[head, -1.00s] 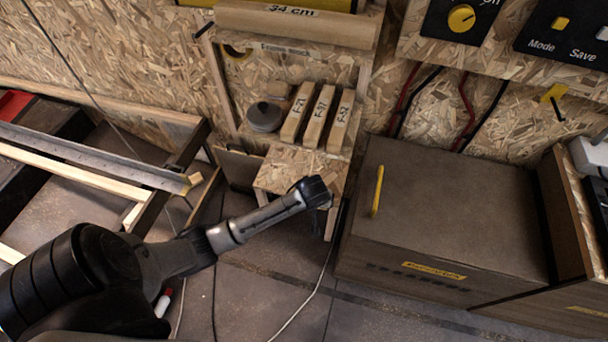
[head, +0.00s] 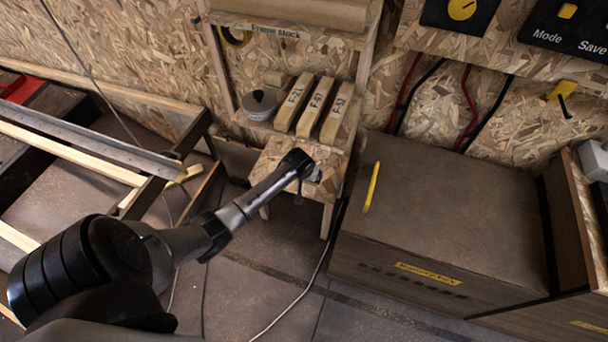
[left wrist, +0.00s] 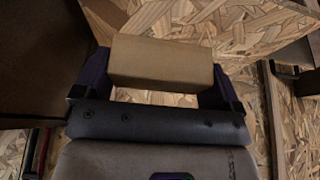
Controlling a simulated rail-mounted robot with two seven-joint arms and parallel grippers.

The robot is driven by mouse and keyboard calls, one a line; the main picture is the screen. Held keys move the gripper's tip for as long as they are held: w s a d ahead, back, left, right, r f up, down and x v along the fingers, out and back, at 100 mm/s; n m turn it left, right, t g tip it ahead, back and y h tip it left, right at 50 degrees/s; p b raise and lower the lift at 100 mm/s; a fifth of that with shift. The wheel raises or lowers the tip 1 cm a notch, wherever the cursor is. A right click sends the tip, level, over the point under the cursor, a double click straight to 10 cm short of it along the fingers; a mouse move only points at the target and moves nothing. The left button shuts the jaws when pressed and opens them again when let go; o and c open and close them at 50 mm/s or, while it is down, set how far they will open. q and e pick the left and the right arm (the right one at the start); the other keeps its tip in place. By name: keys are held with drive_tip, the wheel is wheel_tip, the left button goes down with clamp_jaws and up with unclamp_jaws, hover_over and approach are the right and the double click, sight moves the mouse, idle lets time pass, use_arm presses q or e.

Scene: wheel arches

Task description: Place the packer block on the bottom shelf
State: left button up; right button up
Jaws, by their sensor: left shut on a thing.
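My left gripper (head: 314,176) is over the right side of a low chipboard stool (head: 275,155) in the head view. In the left wrist view, my left gripper (left wrist: 160,78) is shut on a plain brown packer block (left wrist: 162,62), with a dark finger at each end. The block is mostly hidden by the gripper in the head view. Chipboard lies behind the block in the wrist view; I cannot tell whether they touch. My right gripper is not in view.
Labelled wooden blocks (head: 318,105) and a grey round tin (head: 259,106) stand on the lower shelf. A large brown battery box (head: 450,200) stands right of the stool. A metal-edged frame (head: 90,150) is at left.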

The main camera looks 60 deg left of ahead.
use_arm(q)
drive_tip(key=a+f+b, duration=0.1)
drive_tip(key=w+a+f+b, duration=0.1)
drive_tip(key=a, duration=0.1)
drive_tip(key=w+a+f+b, duration=0.1)
drive_tip(key=a+f, duration=0.1)
drive_tip(key=shift+w+a+b, duration=0.1)
drive_tip(key=shift+w+b, duration=0.15)
drive_tip(key=shift+b, duration=0.15)
drive_tip(key=shift+w+a+f, duration=0.1)
drive_tip(key=shift+w+a, duration=0.05)
drive_tip(key=shift+a, duration=0.4)
wheel_tip(320, 180, down, 4)
drive_tip(key=b, duration=0.3)
drive_tip(key=shift+d+b, duration=0.1)
drive_tip(key=shift+b, duration=0.3)
drive_tip(key=o, duration=0.6)
drive_tip(key=shift+f, duration=0.15)
drive_tip(key=shift+o, duration=0.2)
